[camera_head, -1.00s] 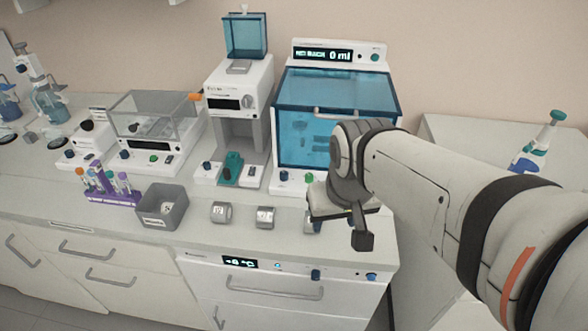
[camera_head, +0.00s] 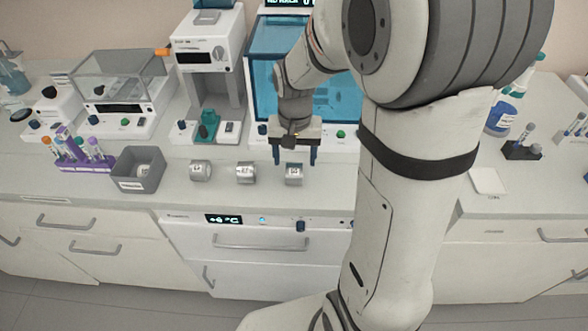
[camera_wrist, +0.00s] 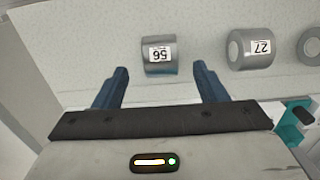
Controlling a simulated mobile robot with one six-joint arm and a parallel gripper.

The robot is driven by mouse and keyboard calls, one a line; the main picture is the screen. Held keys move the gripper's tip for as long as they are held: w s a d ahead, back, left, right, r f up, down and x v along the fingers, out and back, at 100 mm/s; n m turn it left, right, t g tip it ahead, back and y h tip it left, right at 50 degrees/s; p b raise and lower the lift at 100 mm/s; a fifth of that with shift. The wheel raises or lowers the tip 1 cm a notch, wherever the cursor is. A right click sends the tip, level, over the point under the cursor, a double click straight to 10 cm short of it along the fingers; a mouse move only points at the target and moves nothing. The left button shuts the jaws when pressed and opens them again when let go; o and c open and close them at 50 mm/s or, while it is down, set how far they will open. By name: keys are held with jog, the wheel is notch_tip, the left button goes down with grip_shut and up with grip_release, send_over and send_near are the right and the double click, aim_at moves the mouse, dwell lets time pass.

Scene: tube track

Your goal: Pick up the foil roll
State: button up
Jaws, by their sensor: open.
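Three short silver-grey rolls with white number labels lie in a row near the bench's front: a left roll (camera_head: 201,171), a middle roll (camera_head: 245,173) and a right roll (camera_head: 293,174). They look alike, and I cannot tell from their look which is the foil roll. My gripper (camera_head: 294,160) is open and points down at the right roll, with one finger on each side in the picture. In the wrist view, this right roll (camera_wrist: 160,56) shows between and slightly beyond the open, empty fingers (camera_wrist: 160,72). The middle roll (camera_wrist: 250,48) is outside the fingers there.
A grey open bin (camera_head: 138,170) and a purple tube rack (camera_head: 85,155) stand left of the rolls. A white device with a green part (camera_head: 208,125) and a blue-windowed cabinet (camera_head: 270,75) stand close behind. The bench's front edge is just before the rolls.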

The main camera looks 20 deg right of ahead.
aim_at(294, 166)
notch_tip(294, 166, down, 4)
jog(key=shift+f, duration=0.25)
jog(key=shift+c, duration=0.2)
jog(key=c, duration=1)
